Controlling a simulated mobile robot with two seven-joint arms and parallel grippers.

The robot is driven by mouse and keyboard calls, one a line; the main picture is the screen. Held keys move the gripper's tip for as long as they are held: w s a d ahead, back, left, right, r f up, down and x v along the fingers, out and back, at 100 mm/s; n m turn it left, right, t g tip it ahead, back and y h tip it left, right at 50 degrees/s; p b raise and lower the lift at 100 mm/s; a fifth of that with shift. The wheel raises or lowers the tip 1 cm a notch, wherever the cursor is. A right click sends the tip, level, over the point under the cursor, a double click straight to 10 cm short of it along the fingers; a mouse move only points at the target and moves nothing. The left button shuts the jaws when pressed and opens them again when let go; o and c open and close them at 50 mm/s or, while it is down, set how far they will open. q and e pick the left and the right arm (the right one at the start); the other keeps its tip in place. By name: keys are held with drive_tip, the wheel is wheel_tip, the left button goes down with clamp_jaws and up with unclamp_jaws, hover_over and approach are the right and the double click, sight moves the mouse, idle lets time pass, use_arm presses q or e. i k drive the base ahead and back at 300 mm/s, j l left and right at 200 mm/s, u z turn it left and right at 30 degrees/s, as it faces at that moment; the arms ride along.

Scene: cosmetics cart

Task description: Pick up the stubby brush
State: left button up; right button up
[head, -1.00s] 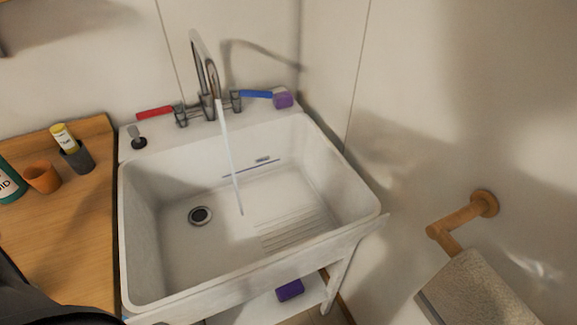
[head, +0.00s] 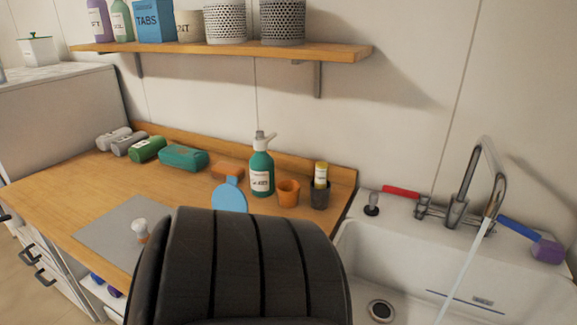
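A small stubby brush (head: 141,231) with a pale top and a brown lower part stands on a grey mat (head: 103,232) on the wooden counter, left of centre in the head view. Its right side is close to the dark ribbed shape in front, and its lower end is only partly clear. Neither of my grippers shows in the head view.
A large dark ribbed shape (head: 240,265), which looks like a chair back, blocks the lower middle. On the counter are a blue hand mirror (head: 229,197), a green pump bottle (head: 261,170), an orange cup (head: 288,193) and rolled towels (head: 147,149). A sink (head: 480,262) is at right.

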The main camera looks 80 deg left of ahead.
sight(139, 225)
drive_tip(key=k+j+u, duration=0.1)
drive_tip(key=k+j, duration=0.25)
drive_tip(key=k, duration=0.25)
drive_tip(key=k+j+u, duration=0.1)
drive_tip(key=k+j, duration=0.25)
drive_tip(key=k, duration=0.2)
drive_tip(key=u, duration=1.65)
drive_tip(key=k+j, duration=0.05)
drive_tip(key=j, duration=0.05)
